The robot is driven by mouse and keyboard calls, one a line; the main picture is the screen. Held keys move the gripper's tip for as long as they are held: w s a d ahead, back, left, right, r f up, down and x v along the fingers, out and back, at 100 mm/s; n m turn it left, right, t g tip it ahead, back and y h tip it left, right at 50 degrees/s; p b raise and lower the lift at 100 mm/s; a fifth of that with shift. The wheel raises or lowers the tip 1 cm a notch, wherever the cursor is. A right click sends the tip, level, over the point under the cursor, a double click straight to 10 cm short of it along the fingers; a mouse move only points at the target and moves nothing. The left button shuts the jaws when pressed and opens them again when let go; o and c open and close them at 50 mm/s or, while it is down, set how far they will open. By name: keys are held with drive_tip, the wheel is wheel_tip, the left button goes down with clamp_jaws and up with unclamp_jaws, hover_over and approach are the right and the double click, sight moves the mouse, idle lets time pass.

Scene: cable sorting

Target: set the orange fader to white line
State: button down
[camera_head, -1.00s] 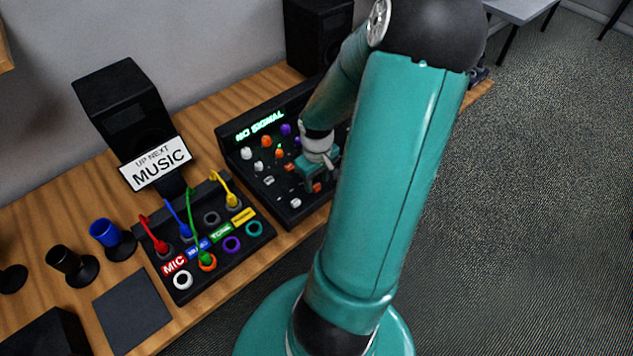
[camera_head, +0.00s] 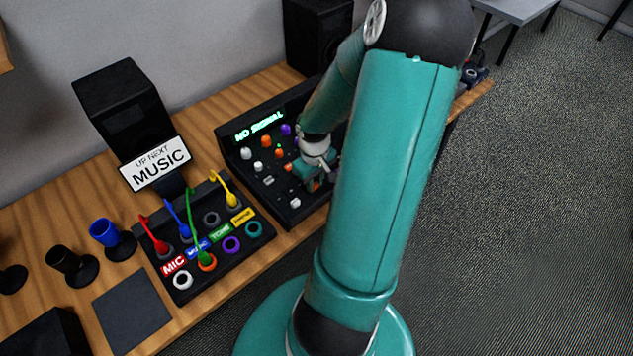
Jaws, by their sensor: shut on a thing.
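The black mixer panel (camera_head: 237,164) stands on the wooden table. Its lit screen (camera_head: 260,127) reads "NO SIGNAL". My teal gripper (camera_head: 312,184) is down at the lower part of the panel, shut on the orange fader (camera_head: 316,186). Only a small bit of orange shows by the fingers, and the rest of the fader is hidden. The white line cannot be made out. A white fader cap (camera_head: 295,202) sits nearer the panel's front edge, left of my gripper.
Orange, white and purple knobs (camera_head: 285,129) stand on the panel around my gripper. Left of it is a patch box (camera_head: 213,270) with red, blue, green and yellow cables. A sign (camera_head: 155,164) reads "UP NEXT MUSIC". My arm hides the panel's right side.

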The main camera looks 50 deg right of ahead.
drive_tip(key=shift+w+d, duration=0.25)
drive_tip(key=shift+w, duration=0.7)
drive_tip(key=shift+w+d, duration=0.2)
drive_tip(key=shift+w, duration=0.7)
drive_tip(key=c, duration=1.2)
unclamp_jaws()
drive_tip(key=shift+c, duration=0.2)
drive_tip(key=shift+r, duration=0.1)
wheel_tip(320, 180, up, 14)
